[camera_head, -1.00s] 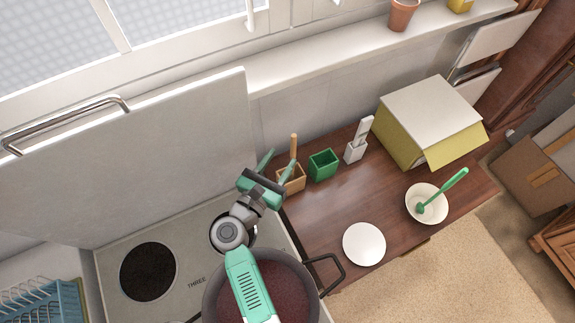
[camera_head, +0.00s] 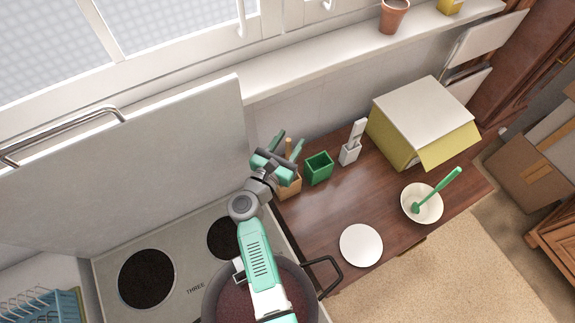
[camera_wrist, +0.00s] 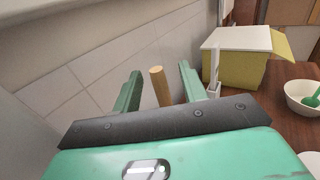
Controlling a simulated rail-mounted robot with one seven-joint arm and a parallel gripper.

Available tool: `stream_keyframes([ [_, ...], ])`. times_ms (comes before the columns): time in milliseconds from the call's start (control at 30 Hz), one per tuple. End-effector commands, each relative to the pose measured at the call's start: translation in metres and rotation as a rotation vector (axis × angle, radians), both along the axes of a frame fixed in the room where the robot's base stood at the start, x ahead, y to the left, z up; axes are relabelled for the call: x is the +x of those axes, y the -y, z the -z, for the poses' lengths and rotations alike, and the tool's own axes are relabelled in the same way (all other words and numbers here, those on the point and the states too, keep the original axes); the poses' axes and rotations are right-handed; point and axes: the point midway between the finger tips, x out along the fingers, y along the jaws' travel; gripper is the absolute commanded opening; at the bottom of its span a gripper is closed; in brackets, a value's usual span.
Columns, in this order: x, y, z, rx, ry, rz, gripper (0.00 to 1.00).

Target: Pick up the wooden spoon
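The wooden spoon stands upright in a small wooden box (camera_head: 290,187) on the brown counter; its round handle shows in the wrist view (camera_wrist: 160,86) and its top in the head view (camera_head: 288,146). My gripper (camera_head: 286,141) is over the box, with its fingers spread on either side of the handle. In the wrist view the handle rises between the two green fingers, with a gap on each side, so the gripper is open. The lower part of the spoon is hidden in the box and behind my gripper.
A green box (camera_head: 318,168) and a white holder with a white utensil (camera_head: 350,152) stand to the right. Farther right are a yellow bread box (camera_head: 408,140), a bowl with a green spoon (camera_head: 421,203) and a white plate (camera_head: 361,245). The wall is close behind.

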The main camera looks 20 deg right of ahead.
Motion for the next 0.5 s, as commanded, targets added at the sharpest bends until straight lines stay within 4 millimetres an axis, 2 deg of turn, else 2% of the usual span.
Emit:
stream_keyframes([
  [33,-0.0001,-0.0001,0.0,0.0,0.0,0.0,0.33],
  [200,-0.0001,-0.0002,-0.0001,0.0,0.0,0.0,0.0],
  [500,-0.0001,-0.0003,-0.0023,-0.001,0.001,0.0,0.0],
])
